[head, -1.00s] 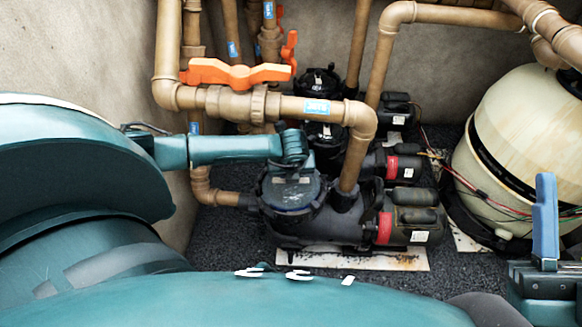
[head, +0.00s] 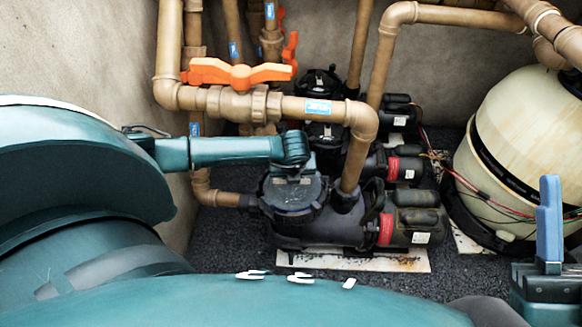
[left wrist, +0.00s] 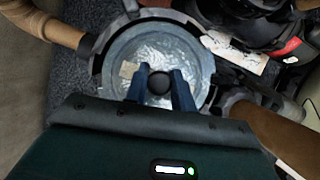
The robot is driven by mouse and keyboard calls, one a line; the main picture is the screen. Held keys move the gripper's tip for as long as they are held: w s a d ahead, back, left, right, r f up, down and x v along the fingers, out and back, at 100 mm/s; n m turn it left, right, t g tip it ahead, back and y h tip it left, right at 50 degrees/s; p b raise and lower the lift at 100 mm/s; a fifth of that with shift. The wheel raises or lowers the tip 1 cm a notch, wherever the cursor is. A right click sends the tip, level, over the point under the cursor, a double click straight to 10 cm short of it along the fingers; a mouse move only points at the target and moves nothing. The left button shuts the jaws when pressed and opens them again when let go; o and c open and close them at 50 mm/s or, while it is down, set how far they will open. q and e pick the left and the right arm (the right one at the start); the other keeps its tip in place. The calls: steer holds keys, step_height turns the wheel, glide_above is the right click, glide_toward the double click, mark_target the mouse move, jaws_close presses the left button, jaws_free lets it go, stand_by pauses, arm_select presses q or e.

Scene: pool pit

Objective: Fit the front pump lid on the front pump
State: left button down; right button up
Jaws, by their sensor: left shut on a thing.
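The front pump (head: 320,228) is a black unit with a red-banded motor, on a pale slab. The front pump lid (head: 291,196) is a clear, round disc at the top of its pot. In the left wrist view the lid (left wrist: 190,48) lies inside the pump's dark ring (left wrist: 97,75), roughly level and centred. I cannot tell if it is fully seated. My left gripper (left wrist: 160,80) is shut on the lid's dark knob, with a blue finger on either side. In the head view its fingertips are hidden behind the wrist. My right gripper (head: 550,222) is at the right edge, away from the pump, its opening unclear.
An orange-handled valve (head: 238,72) and a brown pipe (head: 310,107) run just behind and above my left wrist. More black pumps (head: 398,165) stand behind. A cream tank (head: 520,150) stands at the right. Dark gravel (head: 228,240) lies clear in front and left.

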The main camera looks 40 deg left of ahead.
arm_select(q)
steer(key=shift+s+f, duration=0.15)
steer(key=shift+f, duration=0.1)
steer(key=c, duration=1.6)
jaws_free()
steer(key=o, duration=0.5)
steer(key=shift+r, duration=0.25)
steer(key=shift+r+p, duration=0.35)
steer(key=shift+p, duration=0.1)
steer(key=shift+r, duration=0.25)
